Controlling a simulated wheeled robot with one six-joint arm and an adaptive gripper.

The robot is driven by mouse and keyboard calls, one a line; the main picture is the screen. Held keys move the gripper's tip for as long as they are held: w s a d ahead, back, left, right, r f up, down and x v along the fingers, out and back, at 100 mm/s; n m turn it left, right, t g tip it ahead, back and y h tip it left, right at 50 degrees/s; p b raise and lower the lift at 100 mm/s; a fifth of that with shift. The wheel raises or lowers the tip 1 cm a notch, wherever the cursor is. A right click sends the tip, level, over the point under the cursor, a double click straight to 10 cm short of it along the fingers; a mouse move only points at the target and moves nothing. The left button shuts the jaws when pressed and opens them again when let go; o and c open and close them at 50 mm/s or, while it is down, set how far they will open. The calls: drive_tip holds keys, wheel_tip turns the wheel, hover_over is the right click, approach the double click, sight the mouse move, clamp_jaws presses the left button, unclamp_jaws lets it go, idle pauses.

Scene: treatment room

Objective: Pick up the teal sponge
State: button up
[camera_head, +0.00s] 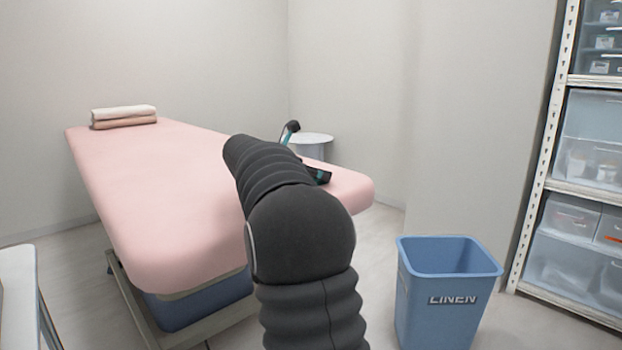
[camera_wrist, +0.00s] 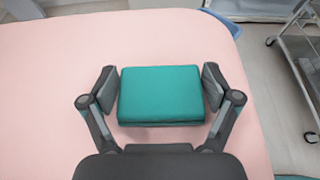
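The teal sponge (camera_wrist: 160,95) is a flat block with rounded edges on the pink bed surface (camera_wrist: 45,85) in the wrist view. My gripper (camera_wrist: 161,88) is open, with one dark finger on the left of the sponge and one on the right. The fingers are very close to its sides, and a thin gap shows at the left; contact on the right is unclear. In the head view my arm covers the sponge, and the gripper's dark parts with teal accents show past the arm, over the right end of the pink bed (camera_head: 180,180).
Folded towels (camera_head: 124,116) lie at the bed's far left. A small round white table (camera_head: 312,138) stands behind the bed. A blue linen bin (camera_head: 446,290) stands on the floor at right, before a shelf with clear boxes (camera_head: 570,215). A metal cart (camera_wrist: 300,60) shows in the wrist view.

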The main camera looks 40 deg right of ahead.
drive_tip(key=c, duration=0.3)
